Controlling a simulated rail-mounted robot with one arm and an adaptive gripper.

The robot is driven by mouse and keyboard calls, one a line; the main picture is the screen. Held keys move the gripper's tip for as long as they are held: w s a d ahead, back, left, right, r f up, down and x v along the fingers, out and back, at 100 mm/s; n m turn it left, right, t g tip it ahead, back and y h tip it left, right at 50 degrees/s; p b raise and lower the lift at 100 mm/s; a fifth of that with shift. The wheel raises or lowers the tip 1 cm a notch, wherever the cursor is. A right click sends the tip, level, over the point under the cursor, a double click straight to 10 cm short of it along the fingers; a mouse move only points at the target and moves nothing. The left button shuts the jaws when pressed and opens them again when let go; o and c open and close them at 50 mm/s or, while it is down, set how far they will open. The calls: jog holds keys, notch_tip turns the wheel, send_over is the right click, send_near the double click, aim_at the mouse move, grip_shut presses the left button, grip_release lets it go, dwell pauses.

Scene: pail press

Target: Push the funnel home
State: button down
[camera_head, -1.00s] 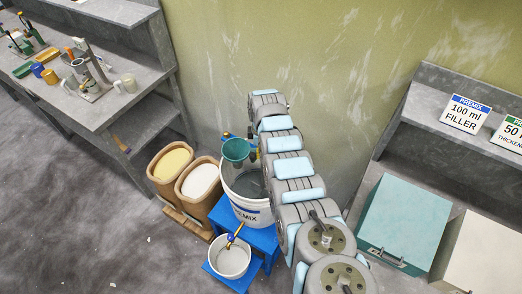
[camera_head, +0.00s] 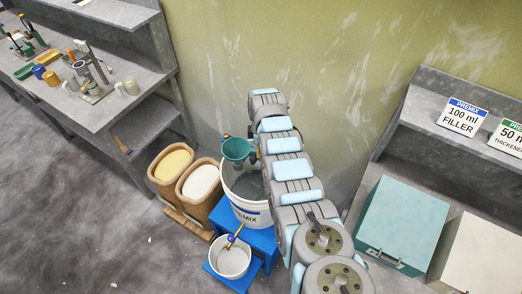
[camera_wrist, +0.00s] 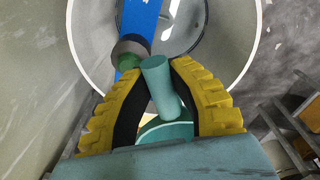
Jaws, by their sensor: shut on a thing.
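The teal funnel (camera_head: 236,149) sits at the far left rim of the white PREMIX pail (camera_head: 244,217), its cone opening upward. In the wrist view, the yellow fingers of my gripper (camera_wrist: 162,92) are shut on a teal cylindrical part (camera_wrist: 158,78) of the funnel. Part of its teal bowl (camera_wrist: 166,131) shows behind the fingers. A grey collar with a green ring (camera_wrist: 129,52) lies just left of the held part, and I cannot tell whether they touch. In the head view my arm hides most of the gripper. The funnel's lower end is hidden.
The pail stands on a blue stand (camera_head: 264,240). A small white bucket (camera_head: 230,262) sits below its brass tap (camera_head: 236,235). Two brown bins (camera_head: 197,194) stand close at left. A teal box (camera_head: 402,228) is at right, and the wall is behind.

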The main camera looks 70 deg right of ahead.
jog(key=shift+r+p, duration=0.9)
jog(key=shift+r, duration=0.55)
jog(key=shift+f+b, duration=1.7)
jog(key=shift+f, duration=0.95)
dwell(0.3)
jog(key=shift+r, duration=0.15)
jog(key=shift+r+p, duration=1.45)
jog(key=shift+r, duration=1)
